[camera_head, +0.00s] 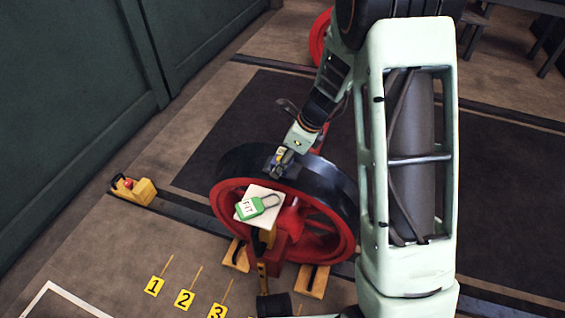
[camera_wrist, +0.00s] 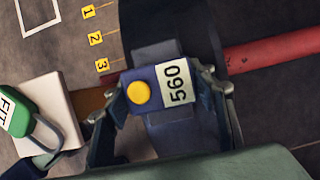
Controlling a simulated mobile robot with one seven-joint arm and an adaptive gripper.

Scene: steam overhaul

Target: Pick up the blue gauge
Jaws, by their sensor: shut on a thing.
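The blue gauge (camera_wrist: 141,73), a small block with a yellow dot and a white label reading 560, is between the two fingers of my gripper (camera_wrist: 165,97) in the wrist view. The fingers are shut on its left and right sides. In the head view my gripper (camera_head: 283,162) is over the upper rim of a large wheel with the gauge mostly hidden there. I cannot tell whether the gauge still touches anything beneath it.
The red wheel (camera_head: 222,203) has a black rim and stands between wooden chocks (camera_head: 313,281). A green padlock (camera_head: 250,208) marked FIT lies on a pale plate (camera_head: 262,191) at the wheel's front. Yellow floor markers 1, 2 and 3 (camera_head: 185,298) are in front. A yellow block (camera_head: 140,190) is at left.

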